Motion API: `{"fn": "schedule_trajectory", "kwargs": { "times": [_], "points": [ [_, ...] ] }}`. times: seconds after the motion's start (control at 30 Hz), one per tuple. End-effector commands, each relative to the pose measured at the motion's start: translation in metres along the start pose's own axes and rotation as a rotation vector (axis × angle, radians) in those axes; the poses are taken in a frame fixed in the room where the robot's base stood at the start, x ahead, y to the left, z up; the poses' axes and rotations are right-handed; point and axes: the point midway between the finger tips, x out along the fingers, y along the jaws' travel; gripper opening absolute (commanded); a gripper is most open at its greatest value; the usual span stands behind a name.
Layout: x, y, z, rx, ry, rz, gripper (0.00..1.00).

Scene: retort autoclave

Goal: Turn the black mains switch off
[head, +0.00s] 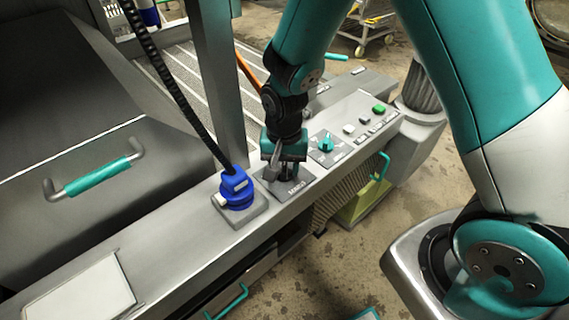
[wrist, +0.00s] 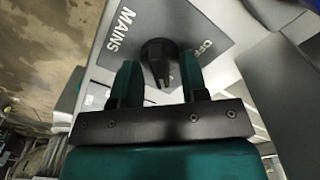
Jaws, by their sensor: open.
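The black mains switch (wrist: 158,58) is a rotary knob on a dark grey plate (wrist: 125,22) marked MAINS and OFF in the wrist view. My gripper (wrist: 160,75) is open, with one teal finger on each side of the knob. I cannot tell whether the fingers touch it. In the head view my gripper (head: 284,165) points down over the mains plate (head: 300,190) on the metal ledge and hides most of the knob. The knob's narrow pointer end faces toward the gripper body in the wrist view.
A blue plug (head: 236,187) with a black cable stands close left of the mains plate. To the right is a panel with a teal knob (head: 326,143), a green button (head: 379,109) and pale buttons. A metal post (head: 218,80) rises behind the plug.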

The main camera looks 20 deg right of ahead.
Motion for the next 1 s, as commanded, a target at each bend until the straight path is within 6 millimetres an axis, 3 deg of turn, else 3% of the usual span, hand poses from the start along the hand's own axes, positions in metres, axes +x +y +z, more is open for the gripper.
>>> {"fn": "schedule_trajectory", "kwargs": {
  "times": [0.17, 0.33, 0.67, 1.0],
  "points": [
    [-0.0002, -0.0001, -0.0001, 0.000, 0.000, 0.000, 0.38],
    [-0.0003, 0.0000, -0.0001, 0.000, 0.000, 0.000, 0.00],
    [-0.0008, 0.0000, -0.0001, -0.024, 0.000, 0.000, 0.00],
    [-0.0017, -0.0001, -0.0003, -0.217, 0.000, 0.000, 0.00]
  ]
}}
